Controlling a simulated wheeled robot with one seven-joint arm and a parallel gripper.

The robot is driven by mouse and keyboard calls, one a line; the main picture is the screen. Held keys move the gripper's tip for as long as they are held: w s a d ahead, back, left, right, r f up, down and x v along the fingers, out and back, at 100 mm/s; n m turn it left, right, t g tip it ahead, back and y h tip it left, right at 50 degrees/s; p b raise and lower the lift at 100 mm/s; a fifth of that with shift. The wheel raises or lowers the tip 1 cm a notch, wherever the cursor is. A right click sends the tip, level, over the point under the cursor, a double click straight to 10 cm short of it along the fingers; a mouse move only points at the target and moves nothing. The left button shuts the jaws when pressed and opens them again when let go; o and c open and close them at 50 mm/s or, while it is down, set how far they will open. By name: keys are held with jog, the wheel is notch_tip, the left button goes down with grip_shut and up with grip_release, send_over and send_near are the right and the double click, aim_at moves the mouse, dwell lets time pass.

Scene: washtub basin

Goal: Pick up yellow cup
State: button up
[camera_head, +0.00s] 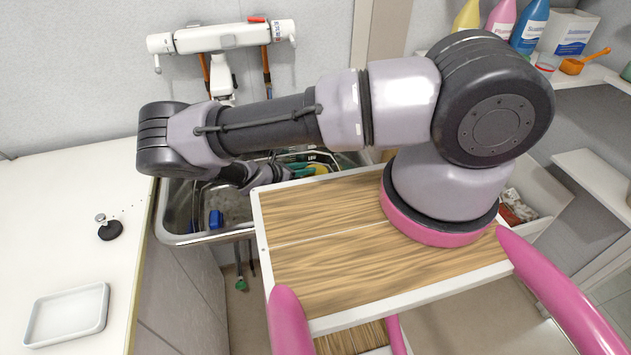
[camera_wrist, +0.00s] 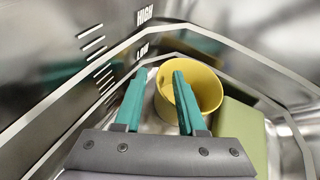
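The yellow cup (camera_wrist: 208,88) stands in the metal basin in the wrist view, its round opening facing my camera. My gripper (camera_wrist: 160,72) has two teal fingers spread apart with a gap between them. The left finger is just outside the cup's left side. The right finger overlaps the cup's opening, so the cup's left wall appears to lie between the fingers. Contact with the wall cannot be told. In the head view, my arm and the basin edge hide most of the cup and gripper.
A light green block (camera_wrist: 240,135) lies close against the cup's right side. Steel basin walls (camera_wrist: 55,105) surround my gripper, with level marks on the left wall. In the head view, a blue object (camera_head: 216,219) is in the basin (camera_head: 185,239), and a white counter (camera_head: 60,220) stands left.

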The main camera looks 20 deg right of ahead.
grip_shut()
dwell(0.3)
